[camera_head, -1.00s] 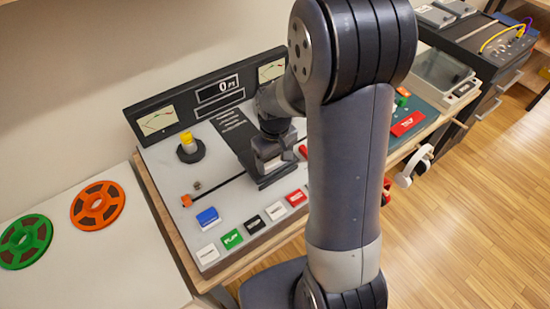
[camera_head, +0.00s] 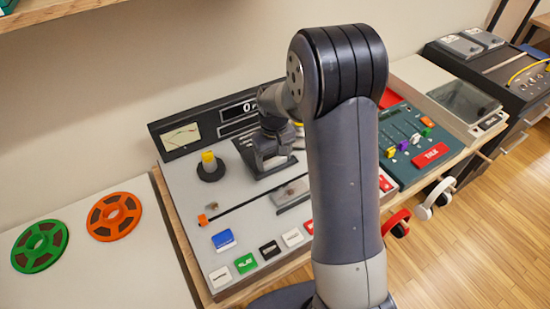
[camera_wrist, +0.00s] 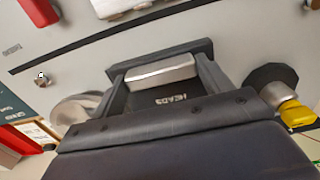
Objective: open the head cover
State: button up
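The head cover (camera_head: 280,168) is a dark plate at the back middle of the grey tape console. In the wrist view the cover (camera_wrist: 143,103) carries upside-down "HEADS" lettering and a pale metal bar handle (camera_wrist: 160,71). My gripper (camera_wrist: 160,78) has a finger at each end of this bar, seemingly touching it. In the head view my gripper (camera_head: 270,156) is over the cover, which it partly hides. Whether the cover is tilted is hard to tell.
A yellow-topped knob (camera_head: 209,163) stands left of the cover. A meter panel (camera_head: 181,137) rises behind. My arm hides the console's right part.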

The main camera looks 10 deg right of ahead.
jog(key=o, duration=0.4)
jog(key=shift+r, duration=0.1)
notch_tip(320, 180, up, 11)
dwell(0.4)
jog(key=shift+f, duration=0.2)
notch_tip(320, 180, down, 11)
jog(key=shift+r, duration=0.2)
jog(key=shift+s+d+f, duration=0.15)
jog(key=shift+s, duration=0.15)
jog(key=shift+s+d, duration=0.2)
jog(key=shift+s, duration=0.4)
jog(key=shift+s+d, duration=0.15)
jog(key=shift+s, duration=0.4)
